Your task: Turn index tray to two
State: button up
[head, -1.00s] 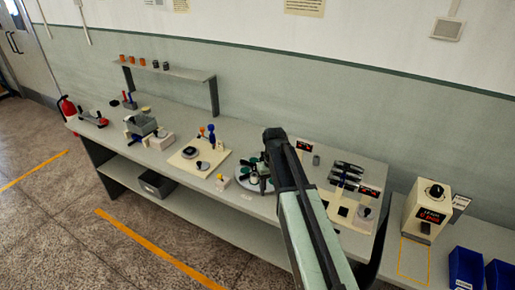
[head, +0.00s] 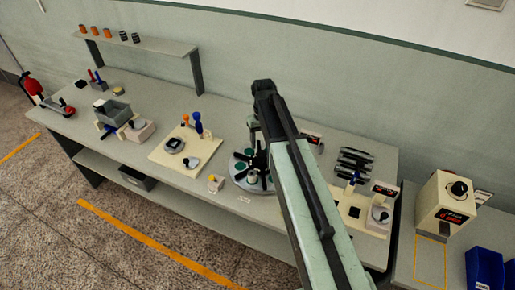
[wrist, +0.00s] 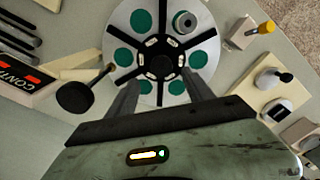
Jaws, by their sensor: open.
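The index tray (wrist: 122,38) is a round pale disc with several green round pads and a black spoked hub (wrist: 165,58). In the head view the tray (head: 238,182) sits on the bench, partly hidden by my arm. My gripper (wrist: 160,82) is open, its two fingers apart and pointing at the near side of the tray around the hub's front. Whether they touch it cannot be told. A small grey ring-shaped part (wrist: 184,21) sits on one pad at the tray's upper right. Numbers on the tray cannot be read.
A black round knob (wrist: 75,97) stands left of the tray. A small block with a yellow knob (wrist: 243,33) is at its right. In the head view a cream board with blue and orange pegs (head: 183,150) is to the left, and a cream dial box (head: 443,205) far right.

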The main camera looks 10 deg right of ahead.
aim_at(262, 153)
notch_tip(262, 153, down, 8)
jog(key=b, duration=0.8)
jog(key=shift+a, duration=0.15)
jog(key=shift+r, duration=0.15)
